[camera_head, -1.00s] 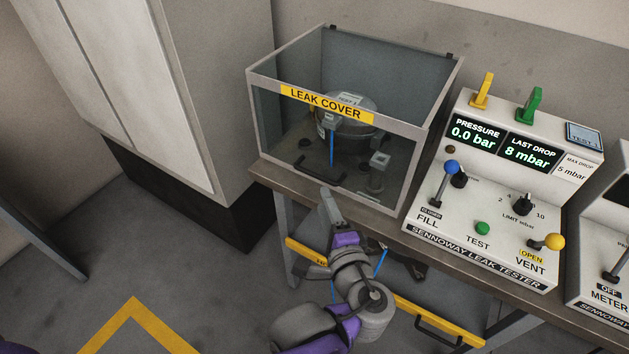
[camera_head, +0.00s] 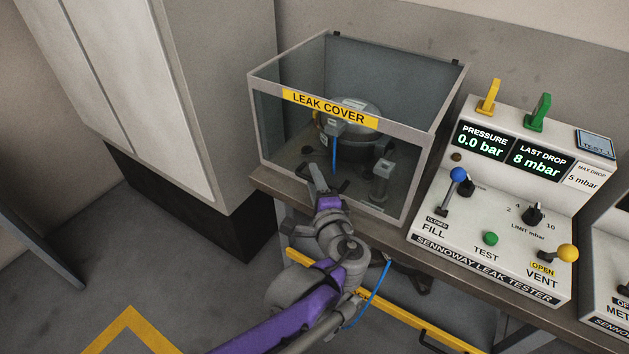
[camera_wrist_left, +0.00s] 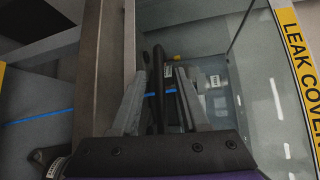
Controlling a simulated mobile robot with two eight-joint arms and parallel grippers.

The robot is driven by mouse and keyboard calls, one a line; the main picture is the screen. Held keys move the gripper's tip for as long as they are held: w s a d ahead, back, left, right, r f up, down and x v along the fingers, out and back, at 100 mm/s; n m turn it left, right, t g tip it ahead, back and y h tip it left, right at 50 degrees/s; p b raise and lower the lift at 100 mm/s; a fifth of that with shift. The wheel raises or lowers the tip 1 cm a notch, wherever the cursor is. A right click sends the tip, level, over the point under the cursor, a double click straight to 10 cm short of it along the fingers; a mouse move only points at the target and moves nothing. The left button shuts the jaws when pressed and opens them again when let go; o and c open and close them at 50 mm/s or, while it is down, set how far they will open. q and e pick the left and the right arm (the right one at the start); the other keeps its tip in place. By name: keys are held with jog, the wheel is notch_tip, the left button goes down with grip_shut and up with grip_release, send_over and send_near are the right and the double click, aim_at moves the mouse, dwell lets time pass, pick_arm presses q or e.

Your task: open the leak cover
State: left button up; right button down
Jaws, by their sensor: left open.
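The leak cover (camera_head: 330,107) is a clear box with a grey frame and a yellow label. It sits down on the bench, closed over a dark round compressor (camera_head: 355,135). My left gripper (camera_head: 317,172) is at the lower front of the cover. In the left wrist view, its open fingers (camera_wrist_left: 160,98) stand on either side of the black handle bar (camera_wrist_left: 157,80). I cannot tell whether they touch it. In the head view the gripper partly hides the handle. My right gripper is not in view.
The leak tester panel (camera_head: 510,195), with levers and knobs, stands right of the cover. A grey cabinet (camera_head: 215,100) is at the left. A yellow bar with a black handle (camera_head: 430,340) and a blue cord (camera_head: 375,292) are below the bench edge.

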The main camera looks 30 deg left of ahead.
pick_arm(q)
grip_shut()
dwell(1.3)
